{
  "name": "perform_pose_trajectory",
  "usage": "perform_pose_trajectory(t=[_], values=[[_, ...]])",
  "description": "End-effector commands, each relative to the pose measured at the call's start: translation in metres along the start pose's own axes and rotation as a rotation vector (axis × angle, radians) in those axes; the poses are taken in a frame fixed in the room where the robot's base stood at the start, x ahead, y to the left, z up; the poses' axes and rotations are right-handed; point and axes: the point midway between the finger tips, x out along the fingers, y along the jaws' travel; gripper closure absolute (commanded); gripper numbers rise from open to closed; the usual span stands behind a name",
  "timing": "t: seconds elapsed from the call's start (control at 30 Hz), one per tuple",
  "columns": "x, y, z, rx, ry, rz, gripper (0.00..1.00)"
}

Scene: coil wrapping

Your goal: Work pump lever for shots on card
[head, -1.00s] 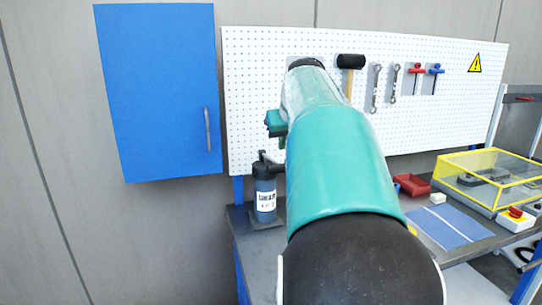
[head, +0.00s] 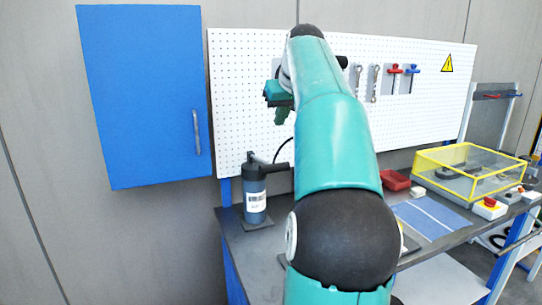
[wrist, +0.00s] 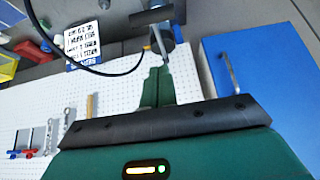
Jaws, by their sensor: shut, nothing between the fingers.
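The dark pump bottle (head: 255,203) with a white label stands upright at the bench's left end. Its black lever or spout (head: 278,168) points right, and a thin dark hose rises from its top. In the wrist view, which is upside down, the likely pump (wrist: 160,38) is beyond my fingertips. My arm hides part of the bench.
A blue cabinet (head: 145,95) is at left and a white pegboard (head: 240,120) with tools is behind. The bench holds a red bin (head: 395,180), blue mat (head: 428,217), yellow-framed clear box (head: 470,172) and red button (head: 490,202). A hose (wrist: 75,66) crosses the wrist view.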

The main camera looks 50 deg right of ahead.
Motion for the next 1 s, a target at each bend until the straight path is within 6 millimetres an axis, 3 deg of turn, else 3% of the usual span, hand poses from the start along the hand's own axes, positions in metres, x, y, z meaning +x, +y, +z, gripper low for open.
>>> perform_pose_trajectory(t=[0.27, 0.73, 1.0], values=[[0.015, 0.0, 0.0, 0.001, -0.002, -0.002, 1.0], [0.105, -0.004, 0.0, 0.0, -0.003, -0.003, 1.0], [0.125, -0.002, 0.025, 0.002, -0.001, 0.001, 1.0]])
